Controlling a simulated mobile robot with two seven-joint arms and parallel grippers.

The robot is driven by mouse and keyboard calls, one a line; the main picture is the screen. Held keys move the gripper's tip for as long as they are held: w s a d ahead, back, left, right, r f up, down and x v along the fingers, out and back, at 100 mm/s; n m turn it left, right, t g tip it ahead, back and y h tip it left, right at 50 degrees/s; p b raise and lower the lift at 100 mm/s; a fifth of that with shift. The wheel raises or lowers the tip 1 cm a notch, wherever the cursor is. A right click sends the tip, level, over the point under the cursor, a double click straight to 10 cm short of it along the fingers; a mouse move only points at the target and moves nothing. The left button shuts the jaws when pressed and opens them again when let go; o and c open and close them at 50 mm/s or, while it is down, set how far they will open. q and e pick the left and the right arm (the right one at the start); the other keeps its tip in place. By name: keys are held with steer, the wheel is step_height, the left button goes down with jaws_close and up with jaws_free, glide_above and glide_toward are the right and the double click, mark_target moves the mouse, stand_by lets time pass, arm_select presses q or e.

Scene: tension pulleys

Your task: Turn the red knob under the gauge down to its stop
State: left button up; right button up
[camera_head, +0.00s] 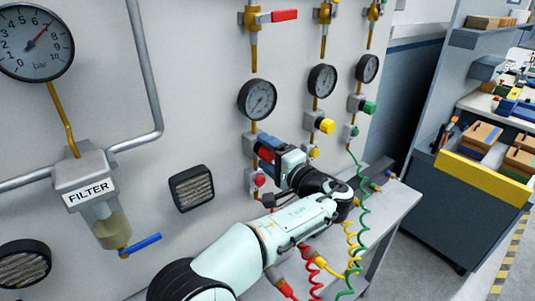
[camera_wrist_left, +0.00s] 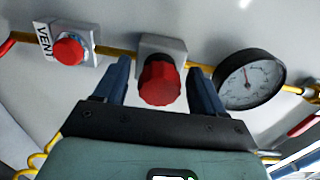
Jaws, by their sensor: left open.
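The red knob (camera_wrist_left: 160,82) sits on a grey block on a brass pipe, between the fingers of my left gripper (camera_wrist_left: 160,68) in the left wrist view. The blue fingers stand open on both sides of the knob, and a gap shows at each side. In the head view the gripper (camera_head: 265,149) is at the wall, and only a little of the red knob (camera_head: 265,154) shows between the fingers. The round gauge (camera_head: 257,99) is just above it; it also shows at the right of the wrist view (camera_wrist_left: 250,78). My right gripper is not in view.
Below the knob is a red button (camera_wrist_left: 70,50) beside a VENT label (camera_wrist_left: 43,41). A yellow knob (camera_head: 326,126) and a green knob (camera_head: 368,107) sit to the right under their own gauges. Coiled hoses (camera_head: 363,210) hang below. The filter (camera_head: 90,190) is left.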

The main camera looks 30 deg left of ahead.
arm_select(q)
steer(key=v, duration=1.3)
steer(key=shift+d, duration=0.25)
steer(key=shift+s+f, duration=0.1)
